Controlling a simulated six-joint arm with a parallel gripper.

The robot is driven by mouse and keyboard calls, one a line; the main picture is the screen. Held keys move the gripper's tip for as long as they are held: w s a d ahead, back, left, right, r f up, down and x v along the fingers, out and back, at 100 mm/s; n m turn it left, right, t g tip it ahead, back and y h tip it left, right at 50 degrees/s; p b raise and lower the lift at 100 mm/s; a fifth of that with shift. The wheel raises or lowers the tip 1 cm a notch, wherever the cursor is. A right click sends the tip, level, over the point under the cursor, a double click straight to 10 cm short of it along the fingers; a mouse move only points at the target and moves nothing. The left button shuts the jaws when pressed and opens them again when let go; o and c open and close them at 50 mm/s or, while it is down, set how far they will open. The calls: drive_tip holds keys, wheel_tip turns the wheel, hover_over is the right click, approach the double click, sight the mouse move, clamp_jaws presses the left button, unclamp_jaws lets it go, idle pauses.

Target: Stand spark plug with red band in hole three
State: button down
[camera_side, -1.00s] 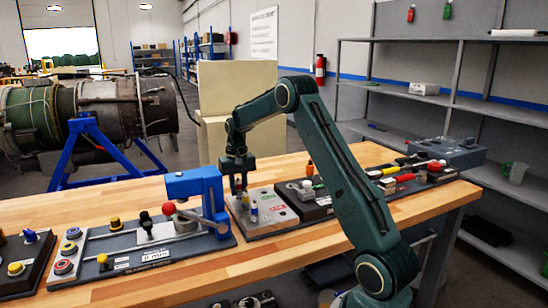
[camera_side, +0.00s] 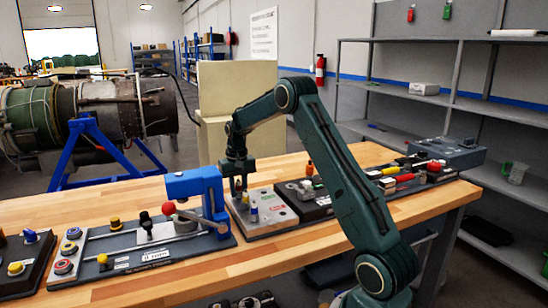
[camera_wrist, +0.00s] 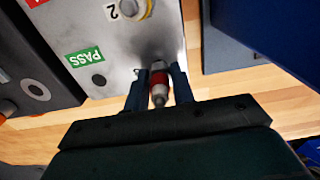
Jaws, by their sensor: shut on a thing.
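The spark plug with red band (camera_wrist: 158,96) is between the two fingers of my gripper (camera_wrist: 161,88) in the wrist view. I cannot tell whether that end is inside a hole. My gripper is shut on the plug. In the side view my gripper (camera_side: 238,183) is low over the left back part of the plate (camera_side: 272,220), and the held plug is hard to make out. Another plug stands at the "2" label (camera_wrist: 112,11). Hole three's label is not readable.
A blue press (camera_side: 196,190) stands close left of my gripper. A dark block with fittings (camera_side: 305,195) adjoins the plate on the right. The bench front is bare wood.

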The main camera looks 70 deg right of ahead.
drive_tip(key=shift+s+a+f, duration=0.1)
drive_tip(key=shift+f, duration=0.4)
drive_tip(key=c, duration=1.1)
unclamp_jaws()
drive_tip(key=shift+o, duration=0.8)
drive_tip(key=shift+r, duration=0.15)
drive_tip(key=shift+r, duration=3.55)
